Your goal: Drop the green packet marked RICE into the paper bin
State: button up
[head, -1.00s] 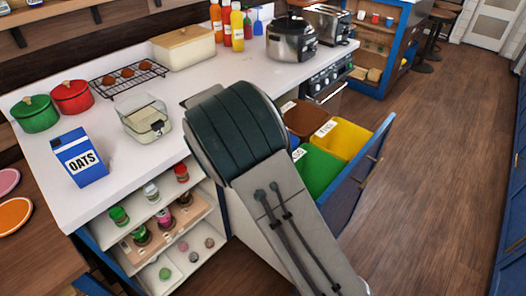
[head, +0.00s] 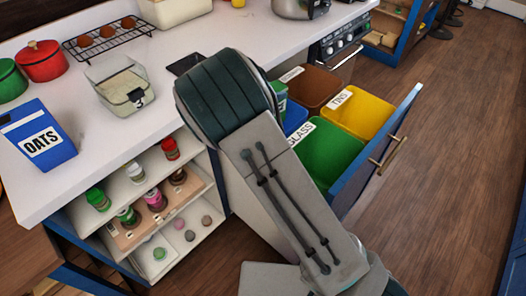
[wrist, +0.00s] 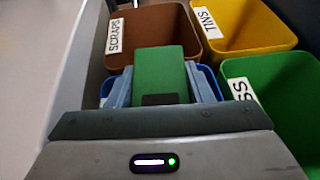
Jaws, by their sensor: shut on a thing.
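My gripper (wrist: 163,88) is shut on a green packet (wrist: 160,68), with one finger on each side of it. No RICE lettering is readable on it in the wrist view. A green edge of the packet (head: 280,94) shows behind my arm in the head view. A blue bin (wrist: 106,86) lies beneath the packet and fingers in the wrist view; its label is hidden. In the head view only a small part of the blue bin (head: 295,117) shows beside my arm. The packet appears above or within its opening; its exact depth I cannot tell.
In the pulled-out drawer are a brown SCRAPS bin (wrist: 150,33), a yellow TINS bin (wrist: 240,25) and a green GLASS bin (wrist: 275,90). A blue OATS box (head: 38,137) and a clear container (head: 120,85) stand on the white counter (head: 185,35). Open floor lies to the right.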

jog(key=shift+f, duration=0.75)
jog(key=o, duration=1.4)
jog(key=shift+r, duration=0.2)
notch_tip(320, 180, up, 4)
jog(key=shift+f, duration=0.1)
jog(key=s+d+r, duration=0.1)
jog(key=d+r, duration=0.1)
jog(key=d, duration=0.1)
jog(key=s+d+r, duration=0.1)
jog(key=d+r, duration=0.1)
jog(key=d, duration=0.2)
jog(key=s+d+r, duration=0.1)
jog(key=d+r, duration=0.2)
jog(key=d, duration=0.1)
jog(key=shift+d, duration=0.2)
